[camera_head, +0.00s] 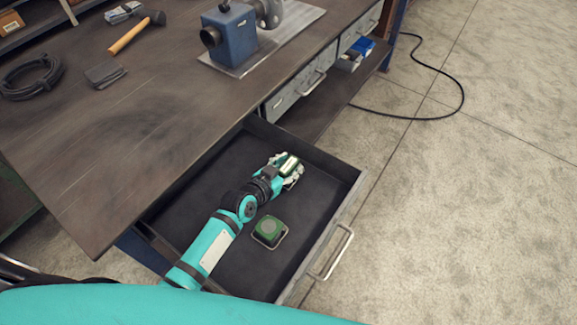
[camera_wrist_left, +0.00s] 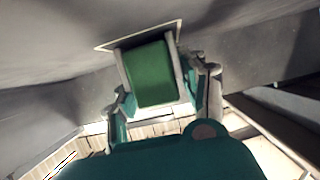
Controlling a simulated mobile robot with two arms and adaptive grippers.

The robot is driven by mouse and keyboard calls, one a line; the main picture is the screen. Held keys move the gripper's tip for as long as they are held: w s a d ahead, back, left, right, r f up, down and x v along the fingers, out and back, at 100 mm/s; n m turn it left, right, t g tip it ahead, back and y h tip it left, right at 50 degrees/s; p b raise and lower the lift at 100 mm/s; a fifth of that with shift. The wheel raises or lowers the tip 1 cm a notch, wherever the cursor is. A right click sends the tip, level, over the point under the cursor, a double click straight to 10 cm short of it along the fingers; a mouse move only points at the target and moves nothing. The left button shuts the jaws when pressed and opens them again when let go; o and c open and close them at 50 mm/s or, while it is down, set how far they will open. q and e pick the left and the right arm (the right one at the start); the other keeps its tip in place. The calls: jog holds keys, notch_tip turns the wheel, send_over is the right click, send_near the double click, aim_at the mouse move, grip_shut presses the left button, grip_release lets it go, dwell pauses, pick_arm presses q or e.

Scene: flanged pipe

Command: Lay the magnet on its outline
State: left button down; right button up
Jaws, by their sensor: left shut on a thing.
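My left gripper (camera_head: 289,168) reaches into the open drawer and is shut on a green block, which I take for the magnet (camera_head: 290,165). In the left wrist view the magnet (camera_wrist_left: 149,73) is a green block between the two fingers. Beyond it, a pale line (camera_wrist_left: 108,47) with corners, which looks like the outline, shows on the dark surface; part of it is hidden behind the magnet and fingers. I cannot tell whether the magnet touches the surface. My right gripper is not in view.
A green squarish thing with a round face (camera_head: 268,230) lies in the drawer (camera_head: 190,205), near my left forearm. The drawer walls stand close around the arm.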

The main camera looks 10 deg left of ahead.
pick_arm(q)
jog(key=shift+f, duration=0.15)
jog(key=c, duration=0.7)
grip_release()
jog(key=shift+r, duration=0.25)
jog(key=shift+s+a, duration=0.1)
jog(key=shift+s, duration=0.25)
jog(key=p+v, duration=0.1)
jog(key=v, duration=1)
jog(key=shift+s+a+r, duration=0.1)
jog(key=shift+r, duration=0.05)
